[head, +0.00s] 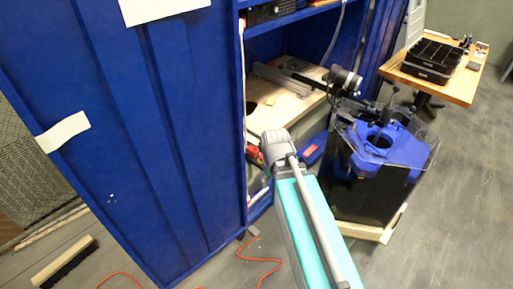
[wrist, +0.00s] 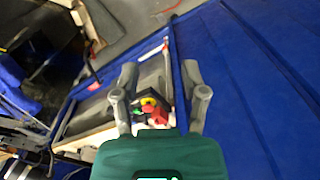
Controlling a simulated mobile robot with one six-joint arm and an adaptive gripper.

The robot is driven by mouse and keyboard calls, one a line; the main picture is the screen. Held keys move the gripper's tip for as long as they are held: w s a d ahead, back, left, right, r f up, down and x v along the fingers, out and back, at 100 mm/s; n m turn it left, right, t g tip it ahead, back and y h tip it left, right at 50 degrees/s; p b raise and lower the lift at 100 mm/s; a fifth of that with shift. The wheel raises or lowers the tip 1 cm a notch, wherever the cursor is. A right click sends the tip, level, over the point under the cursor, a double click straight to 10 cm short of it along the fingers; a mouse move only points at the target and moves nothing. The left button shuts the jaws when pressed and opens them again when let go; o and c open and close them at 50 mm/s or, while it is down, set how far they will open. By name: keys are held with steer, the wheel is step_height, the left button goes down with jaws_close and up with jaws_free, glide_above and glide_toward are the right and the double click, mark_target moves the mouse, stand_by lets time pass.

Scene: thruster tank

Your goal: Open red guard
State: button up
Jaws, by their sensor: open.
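A small switch box with red, yellow and green parts shows between my fingers in the wrist view. Its red part, which looks like the red guard (wrist: 158,116), is small and partly blurred, so I cannot tell if it is raised or closed. My gripper (wrist: 160,73) is open, with one finger on each side of the box in the picture and nothing held. I cannot tell how far the fingertips are from it. In the head view a small red part (head: 254,154) shows at the cabinet opening, left of my grey arm joint. My fingers are hidden there.
A blue cabinet (head: 150,120) fills the left, with a wooden shelf (head: 285,102) inside. A clear-walled tank with a blue part (head: 385,145) stands at right. A wooden table (head: 460,88) holds a black tray (head: 432,62). An orange cable (head: 262,270) lies on the floor.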

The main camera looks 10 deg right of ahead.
steer(key=w+r+n+p, duration=0.2)
steer(key=w+n, duration=0.9)
steer(key=w, duration=0.2)
steer(key=r+n+t+y+p, duration=0.1)
steer(key=n+t, duration=0.1)
steer(key=n, duration=0.9)
glide_above(253, 150)
steer(key=s+d, duration=0.2)
steer(key=s, duration=0.1)
steer(key=shift+d+r, duration=0.1)
steer(key=shift+r, duration=0.1)
steer(key=shift+f, duration=0.2)
steer(key=b+x, duration=1.3)
steer(key=shift+s+f+b, duration=0.1)
steer(key=shift+f+b, duration=0.15)
steer(key=shift+b, duration=0.05)
jaws_close()
